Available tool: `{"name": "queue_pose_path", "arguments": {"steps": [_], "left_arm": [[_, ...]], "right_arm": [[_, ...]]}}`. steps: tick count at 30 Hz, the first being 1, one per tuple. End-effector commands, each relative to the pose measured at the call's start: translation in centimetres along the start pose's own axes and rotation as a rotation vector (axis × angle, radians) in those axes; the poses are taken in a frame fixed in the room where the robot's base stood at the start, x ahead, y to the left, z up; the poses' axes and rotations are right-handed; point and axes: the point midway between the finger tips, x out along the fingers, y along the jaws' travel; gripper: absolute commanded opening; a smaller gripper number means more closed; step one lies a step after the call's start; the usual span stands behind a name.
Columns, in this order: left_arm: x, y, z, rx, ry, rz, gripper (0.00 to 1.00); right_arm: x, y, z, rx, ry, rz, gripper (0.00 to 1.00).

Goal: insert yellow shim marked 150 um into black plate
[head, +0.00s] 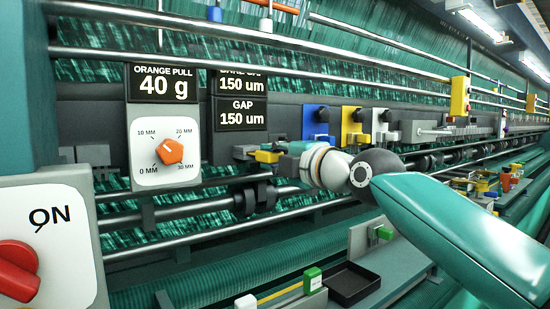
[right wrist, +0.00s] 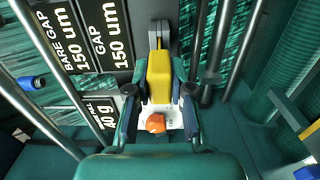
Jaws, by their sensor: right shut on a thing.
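My right gripper (head: 270,156) reaches in from the right to the machine's dark front, beside the readouts. In the right wrist view its two fingers (right wrist: 159,78) are shut on the sides of a yellow shim (right wrist: 158,68). A little of the yellow shim (head: 265,157) also shows in the head view. No marking on it can be read. Its far end meets or overlaps a dark slotted piece (right wrist: 159,34), which may be the black plate; I cannot tell how deep it sits. My left gripper is not in view.
The readouts (head: 241,113) show gap 150 um and pull 40 g. A dial with an orange knob (head: 170,151) is left of the gripper. Blue, yellow and white blocks (head: 352,127) stand to the right. Rails run below, above a black tray (head: 351,284). A red switch (head: 18,270) is lower left.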

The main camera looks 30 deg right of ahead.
Motion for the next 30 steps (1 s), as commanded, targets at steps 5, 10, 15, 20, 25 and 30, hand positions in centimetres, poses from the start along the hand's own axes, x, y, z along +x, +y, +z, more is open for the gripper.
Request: {"name": "queue_pose_path", "arguments": {"steps": [5,10,15,20,25,30], "left_arm": [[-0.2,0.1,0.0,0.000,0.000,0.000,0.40],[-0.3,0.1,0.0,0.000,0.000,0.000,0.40],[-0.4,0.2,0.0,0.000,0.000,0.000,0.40],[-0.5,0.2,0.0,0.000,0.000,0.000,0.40],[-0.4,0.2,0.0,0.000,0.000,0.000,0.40],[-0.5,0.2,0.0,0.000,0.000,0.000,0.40]], "right_arm": [[0.6,0.1,0.0,0.000,0.000,0.000,0.00],[1.1,0.1,0.0,0.000,0.000,0.000,0.00],[1.5,0.1,0.0,0.000,0.000,0.000,0.00],[1.7,0.0,0.0,0.001,0.000,0.001,0.00],[1.7,0.0,0.0,0.000,0.000,0.001,0.00],[1.8,0.0,0.0,0.000,0.000,0.000,0.00]]}}
